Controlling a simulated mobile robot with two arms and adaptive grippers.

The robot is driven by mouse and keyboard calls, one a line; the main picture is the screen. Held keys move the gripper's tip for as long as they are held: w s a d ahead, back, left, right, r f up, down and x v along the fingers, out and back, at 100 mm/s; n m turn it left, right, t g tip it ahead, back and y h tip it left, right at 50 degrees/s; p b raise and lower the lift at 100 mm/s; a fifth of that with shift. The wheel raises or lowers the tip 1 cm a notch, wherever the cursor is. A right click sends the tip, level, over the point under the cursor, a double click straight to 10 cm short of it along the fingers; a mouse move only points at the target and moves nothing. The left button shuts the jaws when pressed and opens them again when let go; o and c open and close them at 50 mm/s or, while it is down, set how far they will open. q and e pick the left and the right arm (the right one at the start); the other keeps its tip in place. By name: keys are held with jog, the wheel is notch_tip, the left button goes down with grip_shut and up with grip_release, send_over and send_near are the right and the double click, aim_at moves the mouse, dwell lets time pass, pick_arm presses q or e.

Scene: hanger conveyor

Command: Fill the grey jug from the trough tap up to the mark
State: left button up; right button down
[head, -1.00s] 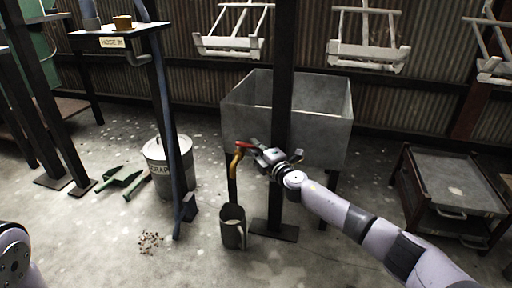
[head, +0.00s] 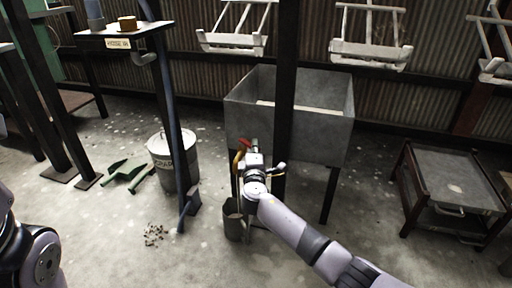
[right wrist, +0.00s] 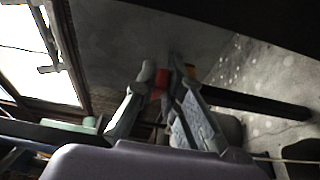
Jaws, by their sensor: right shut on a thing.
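The tap under the trough (head: 236,112) has a red handle (head: 246,143) and a yellow spout (head: 237,162). My right gripper (head: 249,149) is at the tap, shut on the red handle. In the right wrist view, red shows between its fingers (right wrist: 166,80). The grey jug (head: 232,226) stands upright on the floor below the spout. I cannot make out the mark or the level inside, nor clearly tell whether water is running. My left arm shows at the lower left, but its gripper is out of view.
A dark post (head: 287,90) stands in front of the trough. A labelled bin (head: 172,160), a green scoop (head: 125,171) and a small stand (head: 110,40) are to the left. A metal cart (head: 450,185) stands right. White hangers (head: 368,50) hang behind.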

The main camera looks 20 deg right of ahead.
jog(key=c, duration=1.7)
grip_release()
jog(key=v, duration=1.2)
